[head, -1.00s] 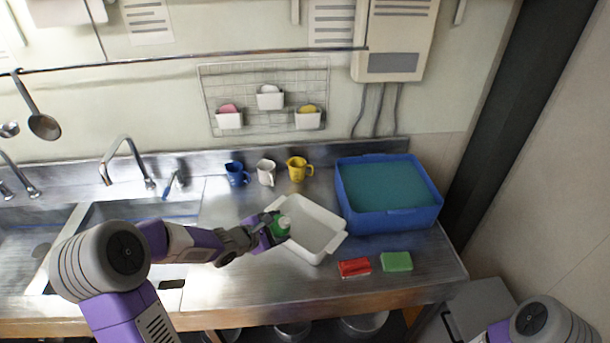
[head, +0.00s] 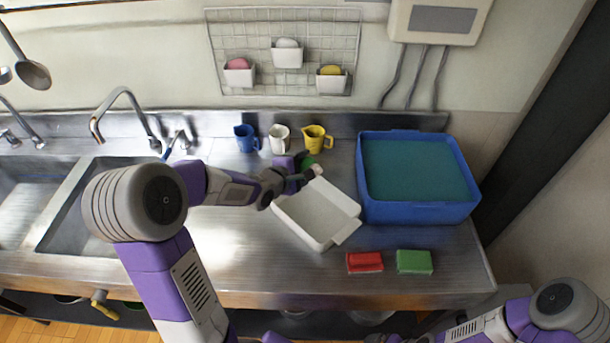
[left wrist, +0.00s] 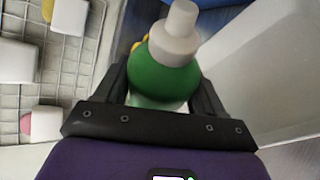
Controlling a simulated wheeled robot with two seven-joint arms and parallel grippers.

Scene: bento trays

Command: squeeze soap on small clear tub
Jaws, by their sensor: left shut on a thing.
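My left gripper (head: 302,172) is shut on a green soap bottle (head: 308,160) with a white cap. In the left wrist view the bottle (left wrist: 163,75) sits between the two fingers, its pale nozzle pointing away from the palm. The small tub (head: 318,214) looks whitish rather than clear and appears empty. It stands on the steel counter just below and right of the bottle in the head view. The bottle is at the tub's back corner; I cannot tell its exact height. Part of my right arm shows at the bottom right; its fingers cannot be made out.
A large blue bin (head: 416,212) with teal contents stands right of the tub. A red sponge (head: 364,262) and a green sponge (head: 414,262) lie in front. Blue (head: 246,138), white (head: 279,138) and yellow (head: 314,138) cups stand behind. Sinks are at the left.

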